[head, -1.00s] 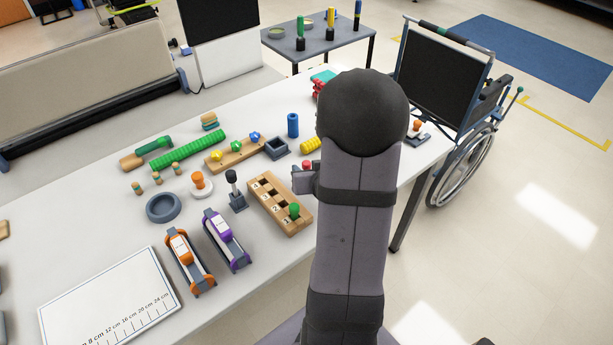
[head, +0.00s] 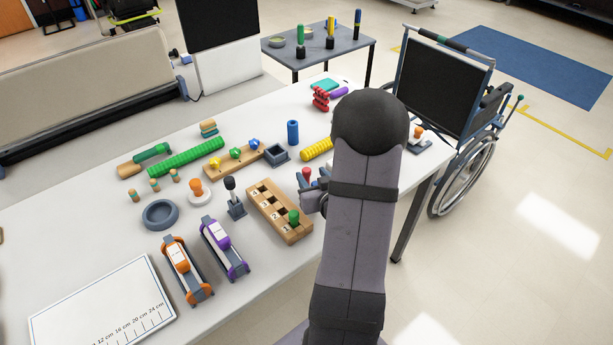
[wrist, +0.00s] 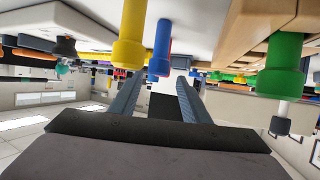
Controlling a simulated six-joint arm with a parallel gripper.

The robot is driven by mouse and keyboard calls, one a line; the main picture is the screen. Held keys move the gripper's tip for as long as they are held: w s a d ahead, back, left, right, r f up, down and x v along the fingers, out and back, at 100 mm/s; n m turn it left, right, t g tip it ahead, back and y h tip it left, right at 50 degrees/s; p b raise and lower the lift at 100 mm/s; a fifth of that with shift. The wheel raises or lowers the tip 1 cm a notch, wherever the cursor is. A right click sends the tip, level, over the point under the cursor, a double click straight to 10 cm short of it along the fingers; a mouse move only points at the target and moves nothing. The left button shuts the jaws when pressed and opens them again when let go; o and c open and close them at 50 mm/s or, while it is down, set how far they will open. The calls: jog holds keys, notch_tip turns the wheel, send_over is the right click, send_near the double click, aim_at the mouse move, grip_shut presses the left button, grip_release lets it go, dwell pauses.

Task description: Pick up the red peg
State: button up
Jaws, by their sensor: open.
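The red peg (head: 306,173) shows as a small red top beside my gripper in the head view, right of the wooden numbered board (head: 272,208); the arm partly hides this area. A blue peg (head: 299,180) shows just beside it. My gripper (head: 312,196) is open and empty. In the wrist view the open fingers (wrist: 157,92) point toward a blue peg (wrist: 159,62), with a sliver of red behind it. A yellow peg (wrist: 129,50) is left of it. A green peg (wrist: 281,68) is at the right, in the board.
The black-knobbed lever (head: 233,198) and the orange (head: 187,268) and purple (head: 225,248) clamps stand left of the board. A yellow ridged roller (head: 317,149), a blue cylinder (head: 292,132) and a square grey tray (head: 277,155) lie behind. The table's front edge is nearby.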

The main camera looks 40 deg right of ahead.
aim_at(307, 169)
jog(key=shift+w+d, duration=0.1)
jog(key=shift+w, duration=0.4)
jog(key=shift+p+x, duration=0.6)
jog(key=shift+x, duration=1.5)
jog(key=shift+c, duration=0.4)
grip_shut()
